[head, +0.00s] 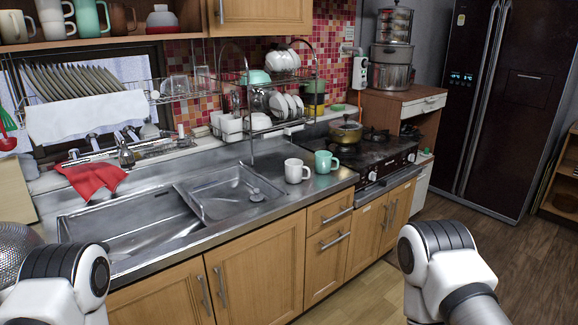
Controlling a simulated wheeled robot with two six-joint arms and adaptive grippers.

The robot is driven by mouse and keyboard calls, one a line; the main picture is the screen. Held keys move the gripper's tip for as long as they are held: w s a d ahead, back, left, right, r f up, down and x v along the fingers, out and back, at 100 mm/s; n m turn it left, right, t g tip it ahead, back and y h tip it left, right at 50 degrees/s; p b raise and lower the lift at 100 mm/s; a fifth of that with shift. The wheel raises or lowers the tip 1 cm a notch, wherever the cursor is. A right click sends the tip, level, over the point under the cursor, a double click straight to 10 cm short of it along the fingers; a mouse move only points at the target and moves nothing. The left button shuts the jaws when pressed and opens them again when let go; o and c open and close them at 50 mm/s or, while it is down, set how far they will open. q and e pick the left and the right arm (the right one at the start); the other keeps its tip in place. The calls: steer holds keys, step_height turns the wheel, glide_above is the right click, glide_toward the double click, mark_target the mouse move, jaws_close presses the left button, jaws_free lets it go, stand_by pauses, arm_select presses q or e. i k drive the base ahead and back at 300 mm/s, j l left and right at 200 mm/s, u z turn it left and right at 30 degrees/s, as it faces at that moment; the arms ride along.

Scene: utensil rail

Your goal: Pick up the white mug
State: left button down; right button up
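The white mug (295,171) stands upright on the steel counter, right of the sink and near the counter's front edge. A teal mug (326,162) stands close to its right. My left and right arms show only as white and black links at the bottom left and bottom right corners. Neither gripper is in the picture, and nothing of mine is near the mug.
The sink (228,192) lies left of the mugs. A wire dish rack (262,121) with bowls and plates stands behind them. The floor (440,215) by the fridge is clear.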

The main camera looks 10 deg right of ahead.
mark_target(294, 167)
steer(key=i+l, duration=0.35)
steer(key=l, duration=0.15)
steer(key=i+l, duration=0.35)
steer(key=l, duration=0.15)
steer(key=i+l, duration=0.4)
steer(key=l, duration=0.1)
